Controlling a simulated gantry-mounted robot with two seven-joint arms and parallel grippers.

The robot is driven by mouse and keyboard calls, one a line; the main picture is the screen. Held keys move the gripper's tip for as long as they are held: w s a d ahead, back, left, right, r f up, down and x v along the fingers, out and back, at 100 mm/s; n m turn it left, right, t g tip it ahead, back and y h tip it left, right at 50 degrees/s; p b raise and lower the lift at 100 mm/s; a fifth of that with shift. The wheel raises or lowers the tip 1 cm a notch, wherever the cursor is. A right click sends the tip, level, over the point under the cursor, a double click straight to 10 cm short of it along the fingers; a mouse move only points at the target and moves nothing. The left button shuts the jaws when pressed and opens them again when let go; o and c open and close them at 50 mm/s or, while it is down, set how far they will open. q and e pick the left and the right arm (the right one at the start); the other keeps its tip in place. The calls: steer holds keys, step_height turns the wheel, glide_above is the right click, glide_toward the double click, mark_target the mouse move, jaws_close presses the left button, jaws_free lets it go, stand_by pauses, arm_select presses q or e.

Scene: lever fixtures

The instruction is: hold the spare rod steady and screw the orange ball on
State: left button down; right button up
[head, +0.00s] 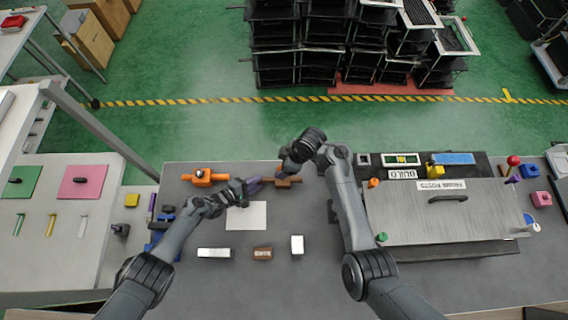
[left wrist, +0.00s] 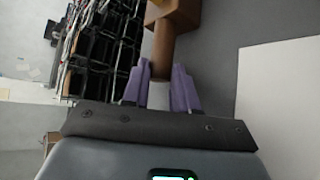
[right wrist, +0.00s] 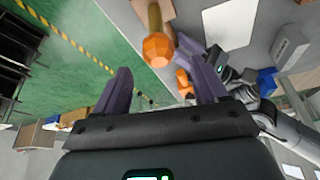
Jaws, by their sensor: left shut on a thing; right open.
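A brown block (head: 289,183) stands mid-bench; it shows large in the left wrist view (left wrist: 180,10). In the right wrist view, a faceted orange ball (right wrist: 157,49) sits at the end of a tan rod (right wrist: 154,18) by a brown block. My right gripper (right wrist: 168,66) is open, with the ball ahead of and between its fingertips, apparently untouched. In the head view the right gripper hides the ball.
An orange fixture (head: 203,176) stands to the left. A white sheet (head: 246,216) lies in front of the left gripper. White, brown and silver blocks line the bench front. A large grey panel with a handle (head: 448,198) stands right of my right arm.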

steer(key=shift+n+g, duration=0.4)
steer(key=shift+n, duration=0.8)
steer(key=shift+f, duration=0.1)
steer(key=shift+f, duration=1.4)
